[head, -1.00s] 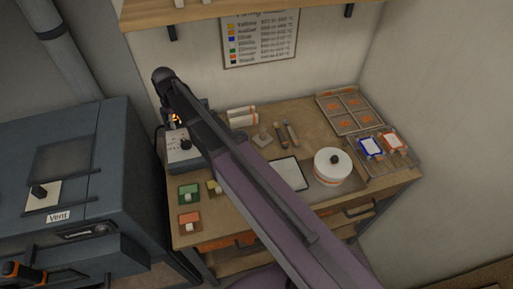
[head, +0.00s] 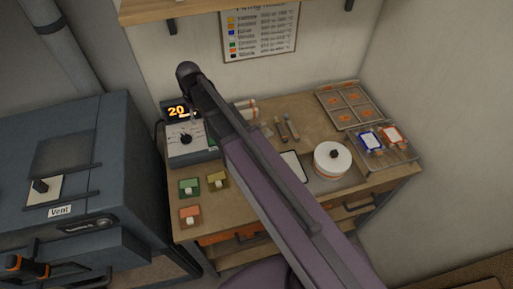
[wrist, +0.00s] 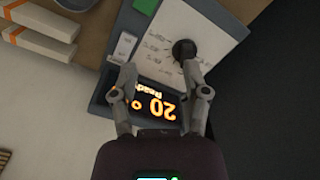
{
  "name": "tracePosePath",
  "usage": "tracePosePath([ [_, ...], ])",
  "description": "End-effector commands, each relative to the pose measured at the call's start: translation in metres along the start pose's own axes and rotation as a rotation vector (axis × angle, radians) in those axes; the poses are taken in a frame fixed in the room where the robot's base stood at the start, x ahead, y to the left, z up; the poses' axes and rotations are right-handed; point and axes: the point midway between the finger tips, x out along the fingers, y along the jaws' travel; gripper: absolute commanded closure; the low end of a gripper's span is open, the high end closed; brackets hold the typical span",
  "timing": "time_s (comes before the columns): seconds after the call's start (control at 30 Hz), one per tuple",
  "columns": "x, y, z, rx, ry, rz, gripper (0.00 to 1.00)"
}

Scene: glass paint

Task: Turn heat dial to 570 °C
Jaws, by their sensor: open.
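The heat dial is a black round knob (wrist: 184,50) on a white marked panel (wrist: 160,30). In the head view the dial (head: 186,139) sits on the control box at the back left of the bench. A dark display (wrist: 155,103) beside the panel glows orange, reading 20 ° and "Ready", upside down in the wrist view. My gripper (wrist: 161,72) is open and empty, its fingers apart over the display and the panel's edge. The dial is just beyond the right fingertip; whether they touch I cannot tell.
A white switch (wrist: 124,47) is beside the panel. Green (head: 189,187), yellow (head: 218,179) and orange (head: 190,214) blocks lie in front of the box. A grey-blue kiln (head: 75,150) stands left. A white lidded pot (head: 331,160) is on the bench's right side.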

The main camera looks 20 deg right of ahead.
Motion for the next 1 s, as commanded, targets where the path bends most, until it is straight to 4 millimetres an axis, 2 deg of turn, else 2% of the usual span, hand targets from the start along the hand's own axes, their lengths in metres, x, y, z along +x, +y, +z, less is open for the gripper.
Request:
tracePosePath([
  [0.03, 0.004, 0.003, 0.009, 0.016, 0.000, 0.000, 0.40],
  [1.0, 0.043, 0.052, 0.129, 0.334, 0.000, 0.000, 0.40],
])
